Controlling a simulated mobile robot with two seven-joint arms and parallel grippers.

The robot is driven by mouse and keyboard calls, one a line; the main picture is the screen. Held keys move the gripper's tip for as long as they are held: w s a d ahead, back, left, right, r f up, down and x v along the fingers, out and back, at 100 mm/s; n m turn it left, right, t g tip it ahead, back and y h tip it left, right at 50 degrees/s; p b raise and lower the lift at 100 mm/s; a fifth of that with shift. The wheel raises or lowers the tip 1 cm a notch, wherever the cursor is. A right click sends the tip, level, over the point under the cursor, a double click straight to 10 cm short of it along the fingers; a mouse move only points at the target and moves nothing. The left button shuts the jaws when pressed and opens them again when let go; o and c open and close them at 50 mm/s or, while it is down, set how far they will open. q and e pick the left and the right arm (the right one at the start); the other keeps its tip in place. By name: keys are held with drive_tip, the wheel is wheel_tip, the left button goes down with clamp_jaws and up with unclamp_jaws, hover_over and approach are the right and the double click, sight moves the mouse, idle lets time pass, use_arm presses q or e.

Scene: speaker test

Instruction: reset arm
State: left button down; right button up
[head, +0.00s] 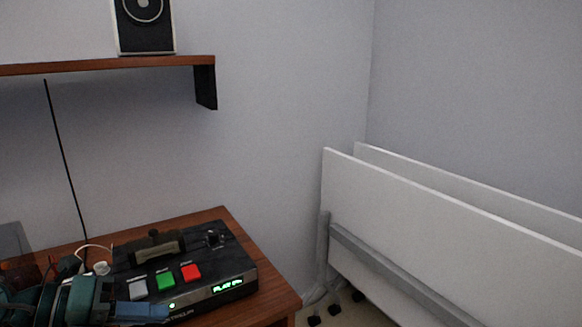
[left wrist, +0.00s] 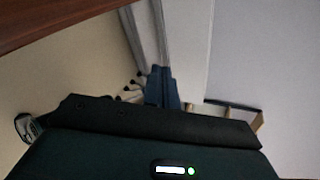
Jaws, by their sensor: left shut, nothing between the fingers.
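My left gripper (head: 152,311) comes in at the lower left of the head view. Its blue fingers are shut and empty, at the front left of a black control box; I cannot tell whether they touch it. In the left wrist view the shut fingers (left wrist: 160,72) point away from the camera, over the floor. The black control box (head: 205,258) sits on a wooden table. It has a white button (head: 138,288), a green button (head: 165,280), a red button (head: 190,272), a knob and a lit green display (head: 228,284). My right gripper is not in view.
The wooden table (head: 272,290) ends just right of the box. A wooden shelf (head: 100,65) above carries a speaker (head: 144,25). White folded panels (head: 440,220) stand at the right. A black cable (head: 62,150) hangs down the wall. The air above the box is clear.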

use_arm(q)
drive_tip(key=s+d+f+n+t+y+p, duration=0.1)
drive_tip(key=s+d+f+n+y+p, duration=0.1)
drive_tip(key=f+n, duration=0.4)
drive_tip(key=s+d+f+n+t+y+p, duration=0.2)
drive_tip(key=f+n, duration=0.5)
drive_tip(key=n, duration=0.8)
drive_tip(key=s+d+f+n+t+y+p, duration=0.1)
drive_tip(key=s+f+n+y+p, duration=0.3)
drive_tip(key=n, duration=0.6)
drive_tip(key=s+d+f+p, duration=0.1)
drive_tip(key=s+f, duration=0.1)
drive_tip(key=s, duration=0.1)
drive_tip(key=shift+d+f+n+t, duration=0.2)
drive_tip(key=shift+d+n+t, duration=0.1)
drive_tip(key=shift+n, duration=0.1)
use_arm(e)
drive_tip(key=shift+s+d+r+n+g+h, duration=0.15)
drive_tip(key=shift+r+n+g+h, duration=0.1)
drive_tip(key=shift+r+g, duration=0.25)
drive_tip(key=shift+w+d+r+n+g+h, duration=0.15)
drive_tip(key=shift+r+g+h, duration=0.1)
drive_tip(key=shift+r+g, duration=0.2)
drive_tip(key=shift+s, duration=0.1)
